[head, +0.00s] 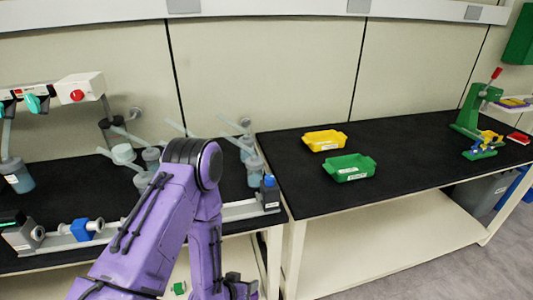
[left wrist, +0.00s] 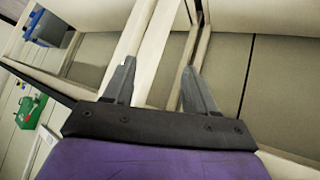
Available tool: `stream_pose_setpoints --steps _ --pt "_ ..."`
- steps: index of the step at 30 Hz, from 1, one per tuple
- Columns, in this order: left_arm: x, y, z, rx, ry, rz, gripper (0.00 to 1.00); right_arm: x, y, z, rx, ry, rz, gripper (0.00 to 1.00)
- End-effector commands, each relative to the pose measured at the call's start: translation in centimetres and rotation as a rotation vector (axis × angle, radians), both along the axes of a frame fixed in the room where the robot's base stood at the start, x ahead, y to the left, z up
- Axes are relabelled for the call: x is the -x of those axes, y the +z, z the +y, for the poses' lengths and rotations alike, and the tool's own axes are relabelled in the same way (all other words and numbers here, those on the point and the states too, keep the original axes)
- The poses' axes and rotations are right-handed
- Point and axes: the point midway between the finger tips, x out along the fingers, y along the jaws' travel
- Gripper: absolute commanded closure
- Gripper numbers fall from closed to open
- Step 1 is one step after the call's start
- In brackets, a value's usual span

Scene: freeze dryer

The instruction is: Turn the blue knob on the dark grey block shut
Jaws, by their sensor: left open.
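The blue knob (head: 269,181) sits on top of a small dark grey block (head: 268,197) at the right end of a pale rail, near the front right corner of the left bench. Its exact turn angle is too small to tell. My left arm rises in front of the left bench and bends down. My left gripper (head: 240,288) hangs low at the bench front, below the block and apart from it. In the left wrist view my left gripper (left wrist: 158,72) is open with nothing between its fingers. The knob is not visible there.
Glassware stands on the left bench (head: 75,185), partly behind my arm. Another blue part (head: 81,230) sits on the rail at left. A yellow tray (head: 325,140) and a green tray (head: 349,168) lie on the right bench (head: 420,155). A narrow gap separates the benches.

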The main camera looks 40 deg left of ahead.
Motion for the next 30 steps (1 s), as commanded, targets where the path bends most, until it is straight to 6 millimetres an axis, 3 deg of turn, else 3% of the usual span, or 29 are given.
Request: stream_pose_setpoints --steps 1,7,8,9,13,18,23,30 --pt "-2.0 5.2 0.8 -0.003 -0.025 -0.078 0.43 0.0 3.8 0.0 0.0 0.0 0.0 0.57" --pt "-7.5 16.0 3.0 -0.06 -0.147 -0.349 0.43 0.0 9.3 0.0 0.0 0.0 0.0 0.57" --pt "-8.4 15.7 3.5 -0.075 -0.167 -0.402 0.43 -0.1 7.9 0.0 0.0 0.0 -0.001 0.57" --pt "-9.4 16.7 4.2 -0.1 -0.192 -0.471 0.43 -0.1 7.3 0.0 0.0 0.0 -0.001 0.57" --pt "-11.3 20.7 5.8 -0.18 -0.26 -0.658 0.43 0.0 7.2 0.0 0.0 0.0 0.0 0.57" --pt "-12.1 23.3 6.8 -0.247 -0.307 -0.783 0.43 0.0 7.3 0.0 -0.001 0.0 -0.001 0.57" --pt "-14.4 23.5 6.5 -0.254 -0.316 -0.79 0.43 0.0 7.8 0.0 -0.001 0.0 -0.001 0.57" --pt "-19.8 23.5 5.8 -0.253 -0.316 -0.788 0.43 0.0 8.9 0.0 0.0 0.0 -0.001 0.57"
